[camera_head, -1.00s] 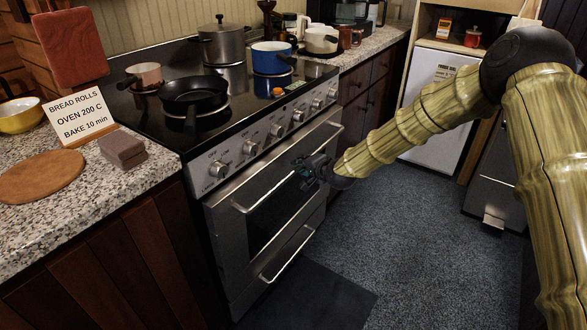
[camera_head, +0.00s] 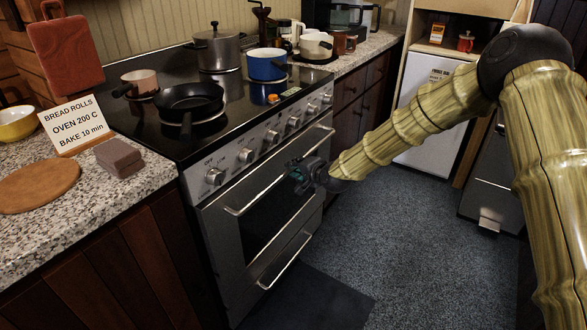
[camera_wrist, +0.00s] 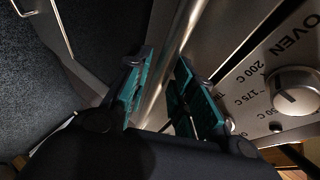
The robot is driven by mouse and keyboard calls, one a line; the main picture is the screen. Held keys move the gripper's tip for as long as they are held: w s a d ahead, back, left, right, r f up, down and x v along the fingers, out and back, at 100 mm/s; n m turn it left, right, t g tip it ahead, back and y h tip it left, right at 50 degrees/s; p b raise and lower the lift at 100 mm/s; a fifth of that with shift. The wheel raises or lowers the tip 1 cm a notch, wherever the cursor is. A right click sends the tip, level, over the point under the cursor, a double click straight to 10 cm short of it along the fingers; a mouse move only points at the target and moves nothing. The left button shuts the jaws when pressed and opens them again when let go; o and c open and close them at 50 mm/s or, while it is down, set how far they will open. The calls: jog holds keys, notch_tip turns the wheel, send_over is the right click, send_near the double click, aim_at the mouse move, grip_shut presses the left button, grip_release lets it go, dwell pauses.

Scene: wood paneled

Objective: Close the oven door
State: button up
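The oven door (camera_head: 243,240) is on the front of the steel stove in the head view. It looks upright and close to flush with the front; whether a small gap is left at its top cannot be told. Its bar handle (camera_head: 258,194) runs along the top of the door. My gripper (camera_head: 299,178) is at the right part of this handle. In the wrist view, the handle bar (camera_wrist: 160,85) passes between the two teal-padded fingers of my gripper (camera_wrist: 162,92). The fingers are apart, with a gap visible beside the bar.
The control panel (camera_head: 232,163) with several knobs is just above the door; a knob (camera_wrist: 296,91) is close to the fingers. A second handle (camera_head: 286,262) is lower on the stove. Pots and a black pan (camera_head: 190,98) stand on the hob. The floor (camera_head: 400,235) to the right is clear.

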jog(key=v, duration=0.9)
jog(key=shift+s+d, duration=0.2)
jog(key=shift+s, duration=0.05)
jog(key=shift+r, duration=0.1)
jog(key=s+d+f+n+g+h, duration=0.1)
jog(key=s+d+f+g, duration=0.15)
jog(key=s+f, duration=0.6)
jog(key=s+d+f+n+g+h, duration=0.1)
jog(key=s+d+f, duration=0.3)
jog(key=s+f, duration=0.5)
jog(key=s+d+f+n+g+h, duration=0.2)
jog(key=s+d+f, duration=0.2)
jog(key=s+f, duration=0.5)
jog(key=s+d+f+n+g+h, duration=0.15)
jog(key=s+d+f, duration=0.4)
jog(key=s, duration=0.55)
jog(key=s+d+f+n+g+h, duration=0.15)
jog(key=s+d, duration=0.25)
jog(key=s, duration=0.4)
jog(key=s+d+f+n+g+h, duration=0.15)
jog(key=s+d, duration=0.25)
jog(key=s, duration=0.5)
notch_tip(320, 180, up, 17)
jog(key=p, duration=1.6)
jog(key=shift+w+d+f+y, duration=0.15)
jog(key=shift+w+f+y, duration=0.05)
jog(key=shift+w+y, duration=0.25)
jog(key=shift+m, duration=0.25)
